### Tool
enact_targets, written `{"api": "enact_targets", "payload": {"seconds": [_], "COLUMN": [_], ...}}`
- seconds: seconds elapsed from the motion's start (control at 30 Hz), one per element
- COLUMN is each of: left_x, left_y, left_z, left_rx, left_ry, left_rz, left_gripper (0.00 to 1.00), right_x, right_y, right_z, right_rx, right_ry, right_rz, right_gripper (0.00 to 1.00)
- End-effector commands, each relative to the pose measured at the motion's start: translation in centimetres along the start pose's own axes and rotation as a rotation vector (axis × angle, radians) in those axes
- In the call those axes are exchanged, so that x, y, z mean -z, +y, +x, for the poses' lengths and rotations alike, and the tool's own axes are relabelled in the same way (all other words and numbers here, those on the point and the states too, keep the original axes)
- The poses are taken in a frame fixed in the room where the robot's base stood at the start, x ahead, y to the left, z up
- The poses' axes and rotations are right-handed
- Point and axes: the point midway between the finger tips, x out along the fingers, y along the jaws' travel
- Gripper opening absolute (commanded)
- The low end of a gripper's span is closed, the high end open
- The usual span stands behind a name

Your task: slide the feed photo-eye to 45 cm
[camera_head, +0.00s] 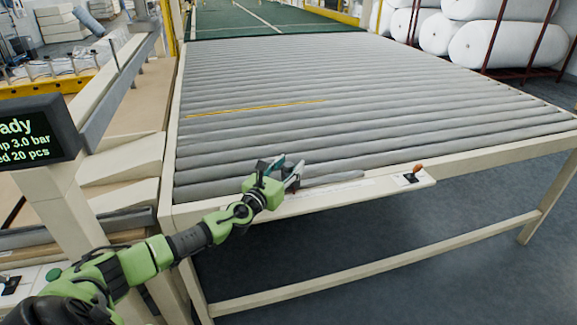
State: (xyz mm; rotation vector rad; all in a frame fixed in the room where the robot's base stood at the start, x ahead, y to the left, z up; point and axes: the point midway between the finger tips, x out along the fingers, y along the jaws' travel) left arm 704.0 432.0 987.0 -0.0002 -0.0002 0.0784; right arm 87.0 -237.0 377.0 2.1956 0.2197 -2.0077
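My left gripper (284,171) reaches in from the lower left and is over the front rail (340,188) of the roller table. Its dark and teal fingers are at the rail, close to the nearest rollers. I cannot tell whether they are open or shut, or whether they hold anything. I cannot make out the feed photo-eye for sure; a small part at the rail may be hidden behind my fingers. No readable scale marks show on the rail. A thin yellow line (255,108) runs across the rollers. My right gripper is not in view.
A lever with an orange-brown knob (416,170) stands on a pale plate on the front rail, right of my gripper. A dark display (28,132) with green text is at the left. White rolls (505,42) lie on a rack at the back right. The rollers (350,90) are clear.

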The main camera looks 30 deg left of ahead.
Motion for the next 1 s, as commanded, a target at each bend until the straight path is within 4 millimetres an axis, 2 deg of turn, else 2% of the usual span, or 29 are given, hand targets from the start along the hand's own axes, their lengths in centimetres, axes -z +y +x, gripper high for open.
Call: {"api": "enact_targets", "payload": {"seconds": [0.03, 0.13, 0.17, 0.37, 0.6, 0.93, 0.97, 1.0], "left_x": [0.0, 0.0, 0.0, -0.1, -0.2, 0.0, 0.0, 0.0], "left_y": [0.0, 0.0, 0.0, -0.5, -3.1, -3.5, -3.5, -3.5], "left_z": [0.0, 0.0, 0.0, 0.5, 3.3, 3.5, 3.5, 3.5], "left_rx": [0.000, 0.000, 0.000, -0.002, -0.002, -0.001, -0.001, -0.001], "left_ry": [0.000, 0.000, 0.000, -0.002, -0.002, 0.000, 0.000, 0.000], "left_rz": [0.000, 0.000, 0.000, -0.002, -0.003, 0.000, 0.000, 0.000], "left_gripper": [0.28, 0.02, 0.00, 0.00, 0.00, 0.00, 0.23, 0.33], "right_x": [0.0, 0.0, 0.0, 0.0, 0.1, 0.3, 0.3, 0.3], "right_y": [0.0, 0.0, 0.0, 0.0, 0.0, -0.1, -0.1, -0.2], "right_z": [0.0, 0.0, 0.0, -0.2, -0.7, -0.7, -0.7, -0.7], "right_rx": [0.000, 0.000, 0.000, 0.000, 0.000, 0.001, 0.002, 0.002], "right_ry": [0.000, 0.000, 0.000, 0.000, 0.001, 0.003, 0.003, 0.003], "right_rz": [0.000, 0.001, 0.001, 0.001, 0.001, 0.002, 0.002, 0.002], "right_gripper": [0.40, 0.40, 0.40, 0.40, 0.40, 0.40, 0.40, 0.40]}}
